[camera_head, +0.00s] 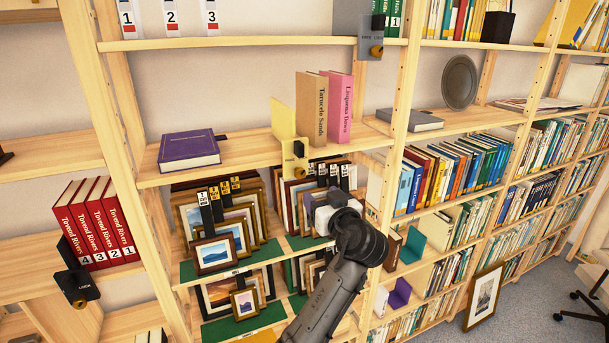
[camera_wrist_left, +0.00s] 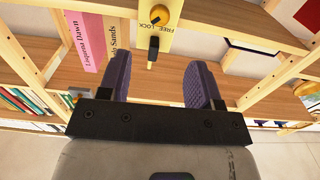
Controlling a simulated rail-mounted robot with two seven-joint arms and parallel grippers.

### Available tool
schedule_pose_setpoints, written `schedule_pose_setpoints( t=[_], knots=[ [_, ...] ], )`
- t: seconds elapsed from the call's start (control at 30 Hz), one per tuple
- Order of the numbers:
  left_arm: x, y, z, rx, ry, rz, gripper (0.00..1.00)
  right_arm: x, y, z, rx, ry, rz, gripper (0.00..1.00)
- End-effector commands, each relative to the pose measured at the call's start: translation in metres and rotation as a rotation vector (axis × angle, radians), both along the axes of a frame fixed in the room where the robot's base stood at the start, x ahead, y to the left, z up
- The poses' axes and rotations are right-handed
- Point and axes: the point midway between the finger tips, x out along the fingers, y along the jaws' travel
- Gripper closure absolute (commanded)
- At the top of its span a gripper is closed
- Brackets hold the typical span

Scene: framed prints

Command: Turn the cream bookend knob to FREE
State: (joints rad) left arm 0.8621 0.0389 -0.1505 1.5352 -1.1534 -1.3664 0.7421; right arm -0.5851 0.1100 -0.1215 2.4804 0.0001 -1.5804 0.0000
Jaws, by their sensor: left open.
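The cream bookend (camera_head: 283,118) stands on the middle shelf, its lower plate hanging over the shelf's front edge. Its yellow round knob (camera_head: 299,172) is on that plate, with a black block (camera_head: 299,148) above it. In the left wrist view, which looks upside down, the knob (camera_wrist_left: 160,14) is at the top beside FREE and LOCK lettering. Which word the knob points to is too small to tell. My left gripper (camera_wrist_left: 159,78) is open and empty, its purple-grey fingers apart, short of the bookend. In the head view it is below and right of the knob. My right gripper is not in view.
A tan book (camera_head: 311,107) and a pink book (camera_head: 339,107) stand right of the bookend. A purple book (camera_head: 189,150) lies to its left. Framed prints (camera_head: 215,254) fill the shelves below. A grey bookend with a knob (camera_head: 376,50) hangs above right.

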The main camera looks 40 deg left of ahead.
Motion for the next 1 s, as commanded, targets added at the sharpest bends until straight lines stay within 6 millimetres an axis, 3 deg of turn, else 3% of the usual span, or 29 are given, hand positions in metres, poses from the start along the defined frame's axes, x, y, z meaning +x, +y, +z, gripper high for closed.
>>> schedule_pose_setpoints(
  t=[0.5, 0.7, 1.0],
  knots=[
    [0.044, 0.081, 0.003, 0.0, 0.004, 0.002, 0.42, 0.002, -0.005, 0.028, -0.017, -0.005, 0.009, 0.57],
    [0.055, 0.099, 0.001, 0.0, 0.004, 0.001, 0.42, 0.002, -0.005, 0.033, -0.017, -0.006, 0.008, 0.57],
    [0.06, 0.108, 0.0, -0.001, 0.002, 0.0, 0.42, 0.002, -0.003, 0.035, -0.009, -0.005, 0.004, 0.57]
  ],
)
